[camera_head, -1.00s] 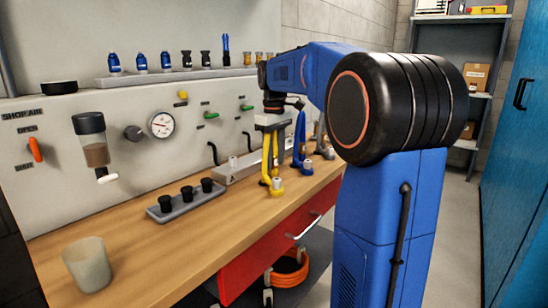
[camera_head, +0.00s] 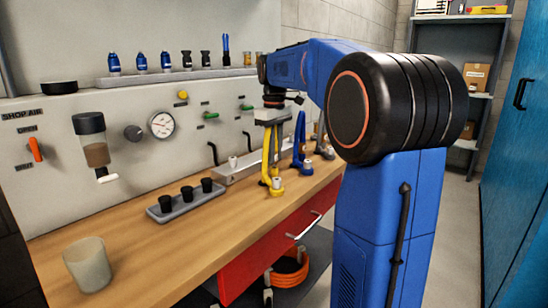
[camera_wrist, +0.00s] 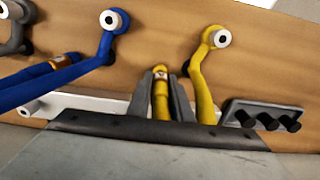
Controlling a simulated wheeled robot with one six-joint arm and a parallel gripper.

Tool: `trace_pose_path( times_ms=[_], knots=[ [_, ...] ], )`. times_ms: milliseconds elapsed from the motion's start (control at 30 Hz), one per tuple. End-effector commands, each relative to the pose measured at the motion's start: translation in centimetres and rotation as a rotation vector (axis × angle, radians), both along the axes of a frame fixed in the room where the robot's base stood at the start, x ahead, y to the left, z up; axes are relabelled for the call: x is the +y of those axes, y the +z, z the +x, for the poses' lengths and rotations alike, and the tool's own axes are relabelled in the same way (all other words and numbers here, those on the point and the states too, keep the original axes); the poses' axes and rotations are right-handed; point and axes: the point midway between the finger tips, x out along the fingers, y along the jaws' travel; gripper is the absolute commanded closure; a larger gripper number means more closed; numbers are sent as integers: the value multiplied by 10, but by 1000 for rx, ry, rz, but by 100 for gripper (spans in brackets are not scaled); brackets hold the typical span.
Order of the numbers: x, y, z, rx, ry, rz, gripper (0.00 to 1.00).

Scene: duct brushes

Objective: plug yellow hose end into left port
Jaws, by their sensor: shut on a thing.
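My gripper (camera_wrist: 162,92) is shut on the yellow hose end (camera_wrist: 160,76), which stands between its two dark fingers in the wrist view. In the head view, my gripper (camera_head: 271,122) is above the bench, with the yellow hose (camera_head: 266,160) below it. The hose's other end is at a yellow base with a white ring (camera_head: 277,186), which also shows in the wrist view (camera_wrist: 222,38). The pale port block (camera_head: 238,172) is on the bench near the panel. A white port (camera_head: 233,160) shows at its left; the rest is partly hidden by the hose and gripper.
A blue hose (camera_head: 299,135) with its own base stands right of the yellow one. A grey tray with black cups (camera_head: 188,194) lies left. A translucent cup (camera_head: 87,265) stands at the front left. The wooden bench between them is clear.

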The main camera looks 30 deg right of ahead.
Motion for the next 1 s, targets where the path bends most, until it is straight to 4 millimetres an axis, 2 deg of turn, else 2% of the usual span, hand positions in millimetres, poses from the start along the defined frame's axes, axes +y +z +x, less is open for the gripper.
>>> trace_pose_path(
  times_ms=[1000],
  knots=[
    [0, 33, 0, 0, 0, 0, 100]
  ],
)
